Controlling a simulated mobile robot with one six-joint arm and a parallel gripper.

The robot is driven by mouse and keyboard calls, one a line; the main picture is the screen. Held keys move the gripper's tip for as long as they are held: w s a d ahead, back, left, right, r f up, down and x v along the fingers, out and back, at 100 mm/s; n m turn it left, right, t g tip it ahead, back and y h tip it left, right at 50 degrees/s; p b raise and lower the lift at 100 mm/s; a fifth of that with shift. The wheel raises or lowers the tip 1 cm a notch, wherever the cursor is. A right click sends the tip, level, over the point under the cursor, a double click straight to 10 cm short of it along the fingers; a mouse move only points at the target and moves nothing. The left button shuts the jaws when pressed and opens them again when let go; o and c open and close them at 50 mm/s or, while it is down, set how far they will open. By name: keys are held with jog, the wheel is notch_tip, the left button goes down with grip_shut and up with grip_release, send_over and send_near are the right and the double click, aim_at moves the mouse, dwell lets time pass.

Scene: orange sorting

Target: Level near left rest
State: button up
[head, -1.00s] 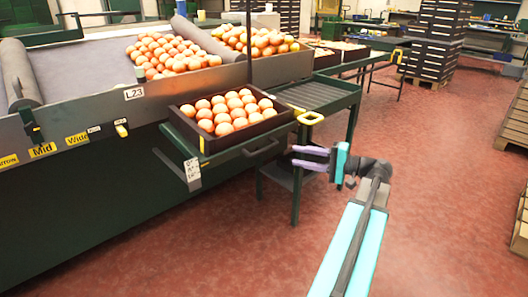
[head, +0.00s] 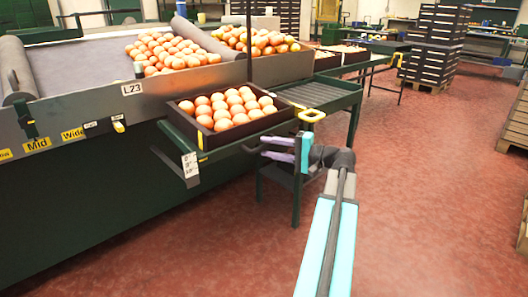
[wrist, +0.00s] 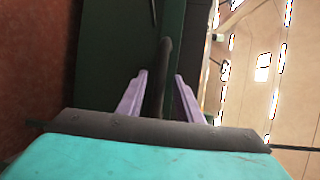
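The near left rest (head: 222,151) is a green shelf on the front of the sorting machine. It looks tilted in the head view. A dark crate (head: 208,143) full of oranges (head: 228,108) sits on it. A black handle is on its front edge, partly hidden by my fingers in the head view. My gripper (head: 264,148) is open at this handle, with purple fingers pointing left. In the wrist view, a dark bar (wrist: 166,55), seemingly the handle, runs between the spread fingers of my gripper (wrist: 160,75). I cannot tell whether they touch it.
More oranges (head: 170,50) lie on the machine's sloped top. Black crate stacks (head: 434,45) and wooden pallets (head: 515,120) stand farther right. The red floor between is clear.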

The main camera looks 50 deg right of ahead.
jog(key=shift+x, duration=1.05)
grip_shut()
